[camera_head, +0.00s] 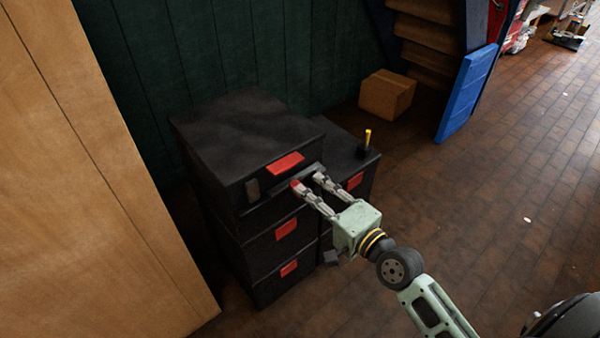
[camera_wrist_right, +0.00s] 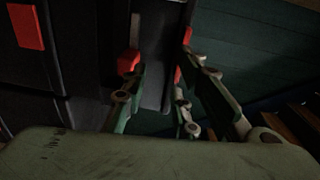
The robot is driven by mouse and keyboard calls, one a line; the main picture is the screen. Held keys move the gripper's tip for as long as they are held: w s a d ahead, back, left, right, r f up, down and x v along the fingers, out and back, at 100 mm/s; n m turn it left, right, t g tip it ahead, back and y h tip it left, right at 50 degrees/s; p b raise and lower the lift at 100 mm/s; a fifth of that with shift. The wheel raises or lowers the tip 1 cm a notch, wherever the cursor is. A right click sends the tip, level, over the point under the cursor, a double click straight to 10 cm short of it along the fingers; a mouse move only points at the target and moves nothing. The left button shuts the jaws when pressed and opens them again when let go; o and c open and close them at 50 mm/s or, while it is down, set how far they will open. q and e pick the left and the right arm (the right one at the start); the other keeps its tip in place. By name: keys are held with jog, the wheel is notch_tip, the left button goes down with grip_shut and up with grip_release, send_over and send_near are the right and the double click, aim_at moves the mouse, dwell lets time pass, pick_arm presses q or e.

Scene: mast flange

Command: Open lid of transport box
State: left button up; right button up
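The black transport box (camera_head: 245,135) sits on top of a stack of black boxes in the head view. Its lid is closed, and a red label (camera_head: 285,163) is on the front. A dark handle-like bar (camera_head: 284,186) juts from the front just below the label. My right gripper (camera_head: 309,182) is at this bar, its fingers apart. In the right wrist view, the dark strip (camera_wrist_right: 157,65) lies between the red-tipped fingers (camera_wrist_right: 157,58); I cannot tell whether they touch it. My left gripper is not in view.
A lower black stack (camera_head: 345,160) stands right beside, with a small yellow-handled item (camera_head: 367,139) on top. A wooden panel (camera_head: 85,200) is close on the left. A cardboard box (camera_head: 387,95) and a blue panel (camera_head: 467,92) stand behind. The brick floor at right is mostly clear.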

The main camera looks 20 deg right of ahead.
aim_at(291, 167)
jog(key=shift+t+y, duration=0.3)
jog(key=w+a+r, duration=0.1)
jog(key=w, duration=0.1)
jog(key=w+a+r, duration=0.1)
jog(key=w, duration=0.1)
jog(key=w+a, duration=0.1)
jog(key=w, duration=0.2)
jog(key=shift+a+r, duration=0.1)
jog(key=shift+r, duration=0.3)
jog(key=shift+c, duration=0.3)
grip_shut()
